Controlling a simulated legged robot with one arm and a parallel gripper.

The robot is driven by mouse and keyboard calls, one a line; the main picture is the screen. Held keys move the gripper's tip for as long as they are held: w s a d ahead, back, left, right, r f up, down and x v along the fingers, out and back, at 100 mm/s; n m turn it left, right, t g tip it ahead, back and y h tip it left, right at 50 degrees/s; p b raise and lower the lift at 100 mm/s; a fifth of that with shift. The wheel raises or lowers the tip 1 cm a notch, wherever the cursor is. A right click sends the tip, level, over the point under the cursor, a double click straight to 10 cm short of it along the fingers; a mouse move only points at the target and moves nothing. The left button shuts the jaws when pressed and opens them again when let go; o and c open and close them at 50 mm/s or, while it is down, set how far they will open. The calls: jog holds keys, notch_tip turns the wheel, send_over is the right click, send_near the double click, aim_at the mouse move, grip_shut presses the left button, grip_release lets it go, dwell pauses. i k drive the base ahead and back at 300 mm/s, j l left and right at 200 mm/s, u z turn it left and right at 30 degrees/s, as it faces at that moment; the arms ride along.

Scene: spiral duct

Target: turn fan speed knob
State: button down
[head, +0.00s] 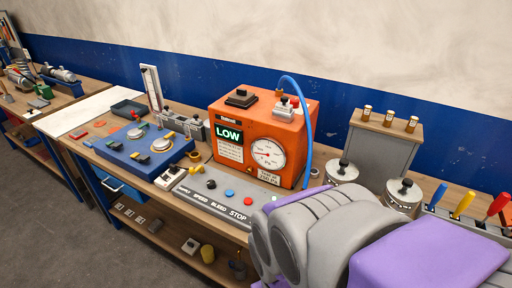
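A sloped grey control panel (222,203) lies at the front of the workbench with lettering that reads SUPPLY, SPEED, BLEED and STOP. A round black knob (211,184) stands on it above the word SPEED. Blue (229,193) and red (248,201) round controls sit to its right. Behind the panel stands an orange machine (258,112) with a display (228,134) reading LOW and a white dial gauge (268,153). My grey and purple arm fills the lower right, apart from the black knob in the picture, and hides the panel's right end. I see no gripper fingers.
A blue box (144,146) with gauges stands to the left. A blue hose (308,120) arches over the machine. Metal canisters (342,171) and coloured-handled tools (463,204) stand to the right. The floor (50,245) at lower left is clear.

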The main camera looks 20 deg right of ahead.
aim_at(210, 184)
jog(key=i+j+z, duration=0.35)
jog(key=j, duration=0.25)
jog(key=i+j+z, duration=0.2)
jog(key=i+j, duration=0.05)
jog(key=j, duration=0.1)
